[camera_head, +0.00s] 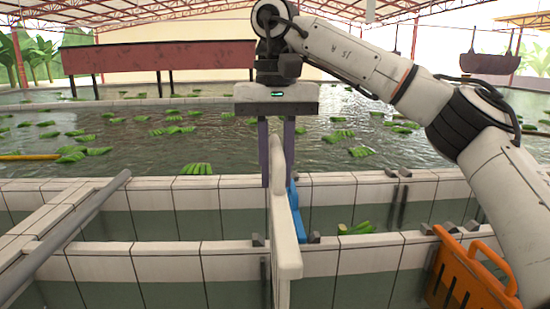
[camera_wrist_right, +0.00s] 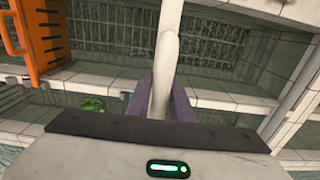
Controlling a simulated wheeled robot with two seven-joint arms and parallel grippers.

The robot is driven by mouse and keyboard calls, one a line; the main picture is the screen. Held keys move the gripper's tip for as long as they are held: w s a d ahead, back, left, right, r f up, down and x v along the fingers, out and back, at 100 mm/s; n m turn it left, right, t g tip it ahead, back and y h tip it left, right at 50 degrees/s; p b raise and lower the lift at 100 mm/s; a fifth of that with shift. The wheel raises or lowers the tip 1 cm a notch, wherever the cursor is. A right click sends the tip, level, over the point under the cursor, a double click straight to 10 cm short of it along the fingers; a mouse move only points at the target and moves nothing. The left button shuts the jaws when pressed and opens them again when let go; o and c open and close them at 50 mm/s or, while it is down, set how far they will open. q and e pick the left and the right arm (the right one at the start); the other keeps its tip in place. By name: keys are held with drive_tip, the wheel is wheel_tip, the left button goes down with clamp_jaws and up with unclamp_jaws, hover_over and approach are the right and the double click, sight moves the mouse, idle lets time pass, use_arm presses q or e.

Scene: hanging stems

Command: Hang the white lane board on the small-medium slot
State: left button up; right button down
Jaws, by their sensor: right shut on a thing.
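The white lane board (camera_head: 284,225) is upright and nearly edge-on in the head view. My right gripper (camera_head: 277,165) is shut on its upper part, with one purple-grey finger on each side. The wrist view shows the board (camera_wrist_right: 166,65) between the fingers (camera_wrist_right: 162,105). The board's lower part overlaps the near tiled wall in the picture; I cannot tell whether it touches. Small dark brackets (camera_head: 258,240) show on the near wall left of the board, and more (camera_head: 314,237) right of it. No label marks which slot is small-medium. My left gripper is out of view.
A blue board (camera_head: 297,212) stands just behind the white one. An orange board with a handle (camera_head: 466,272) hangs at right. Tiled walls (camera_head: 150,250) divide water channels. A grey bar (camera_head: 65,238) slants at left. Green banana bunches float in the pool (camera_head: 225,150).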

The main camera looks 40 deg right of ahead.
drive_tip(key=shift+f, duration=9.8)
wheel_tip(320, 180, down, 6)
drive_tip(key=b, duration=0.4)
drive_tip(key=shift+f+b, duration=0.7)
drive_tip(key=shift+f, duration=0.15)
drive_tip(key=shift+f+b, duration=0.3)
drive_tip(key=shift+f, duration=0.15)
drive_tip(key=shift+c, duration=0.8)
unclamp_jaws()
drive_tip(key=shift+r, duration=0.1)
